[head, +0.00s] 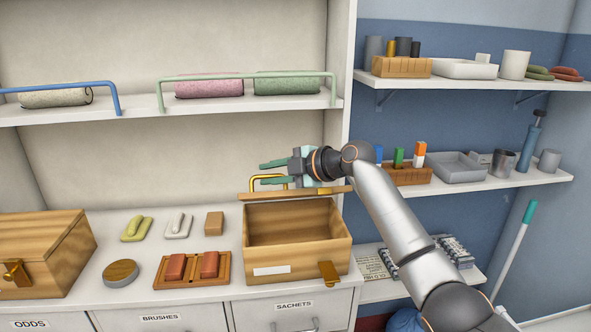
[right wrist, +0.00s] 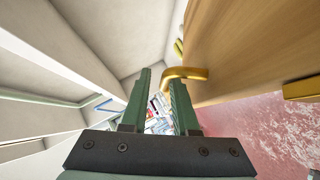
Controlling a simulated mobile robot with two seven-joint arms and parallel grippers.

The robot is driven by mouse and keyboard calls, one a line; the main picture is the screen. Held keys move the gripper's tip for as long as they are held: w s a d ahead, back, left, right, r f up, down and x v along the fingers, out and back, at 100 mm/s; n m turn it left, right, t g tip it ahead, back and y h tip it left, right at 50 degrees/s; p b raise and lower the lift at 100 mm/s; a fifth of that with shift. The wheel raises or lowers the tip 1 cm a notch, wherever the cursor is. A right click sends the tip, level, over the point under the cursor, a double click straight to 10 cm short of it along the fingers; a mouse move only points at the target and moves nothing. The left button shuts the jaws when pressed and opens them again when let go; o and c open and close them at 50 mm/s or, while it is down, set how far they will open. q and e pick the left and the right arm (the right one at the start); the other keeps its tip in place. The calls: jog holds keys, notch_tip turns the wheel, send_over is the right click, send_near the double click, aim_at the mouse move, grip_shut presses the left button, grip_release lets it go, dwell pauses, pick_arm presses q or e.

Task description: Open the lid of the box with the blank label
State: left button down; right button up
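The wooden box with the blank white label (head: 272,271) stands on the counter in the middle of the head view. Its lid (head: 300,193) is raised at the back, seen nearly edge-on, and the box's inside shows. A brass handle (head: 262,180) sticks out behind the lid edge. My right gripper (head: 264,166) is at the raised lid, beside the handle, with its green fingers apart. In the right wrist view the fingers (right wrist: 160,95) have a gap between them. The handle (right wrist: 190,73) lies by the right fingertip, and the wooden lid (right wrist: 240,45) fills the upper right. My left gripper is not in view.
A closed wooden box (head: 45,245) stands at the left. A tray with red-brown blocks (head: 192,268), a round tin (head: 121,273) and small items lie between the boxes. A shelf with rolled towels (head: 209,87) runs above. Shelves at the right hold containers.

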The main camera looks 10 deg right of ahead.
jog(key=b+v, duration=0.1)
jog(key=v, duration=1)
jog(key=shift+s+d+r+b, duration=0.15)
jog(key=shift+d+r+b, duration=0.05)
jog(key=shift+b, duration=0.2)
